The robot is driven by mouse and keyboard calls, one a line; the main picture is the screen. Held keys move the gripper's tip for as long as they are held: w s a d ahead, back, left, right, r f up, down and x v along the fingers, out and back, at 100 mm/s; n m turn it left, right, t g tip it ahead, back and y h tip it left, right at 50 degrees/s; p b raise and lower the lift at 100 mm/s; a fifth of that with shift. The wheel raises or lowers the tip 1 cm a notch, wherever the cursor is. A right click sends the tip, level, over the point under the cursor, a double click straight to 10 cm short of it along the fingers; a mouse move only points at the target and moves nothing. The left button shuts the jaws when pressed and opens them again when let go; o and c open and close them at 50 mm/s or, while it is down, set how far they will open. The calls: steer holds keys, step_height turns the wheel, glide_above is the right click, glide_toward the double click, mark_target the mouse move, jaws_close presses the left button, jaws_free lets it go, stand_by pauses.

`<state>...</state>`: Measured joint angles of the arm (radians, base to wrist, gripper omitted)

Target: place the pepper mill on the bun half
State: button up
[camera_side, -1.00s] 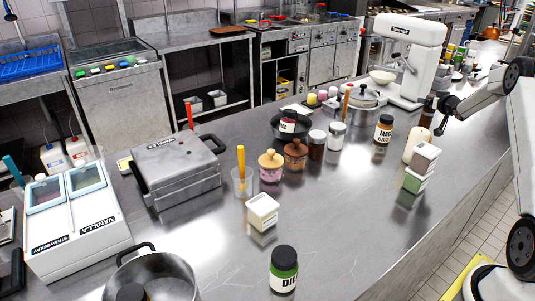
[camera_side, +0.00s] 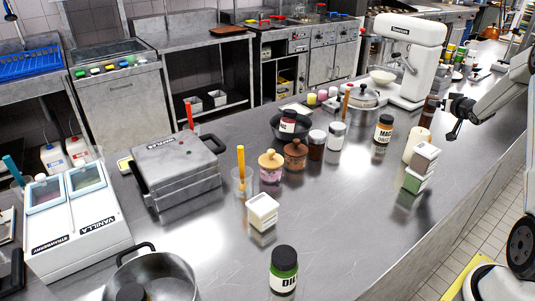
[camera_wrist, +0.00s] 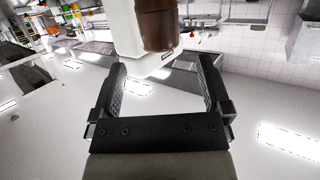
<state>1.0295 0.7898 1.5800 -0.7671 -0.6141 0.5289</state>
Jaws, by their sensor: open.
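A dark brown cylinder, which looks like the pepper mill (camera_side: 429,107), stands upright on the steel counter in the side view, left of my gripper (camera_side: 452,118). In the wrist view, the brown mill (camera_wrist: 158,28) shows at the top middle, partly cut off by the frame edge. It lies beyond the fingertips of my gripper (camera_wrist: 162,72), roughly centred between the fingers. My gripper is open and empty, and apart from the mill. I cannot make out a bun half in either view.
A white mixer-like machine (camera_side: 411,55) stands behind the mill. Jars, including an orange-labelled one (camera_side: 383,132), are to the left. The right-hand front counter is clear.

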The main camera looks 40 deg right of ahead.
steer(key=shift+v, duration=2.55)
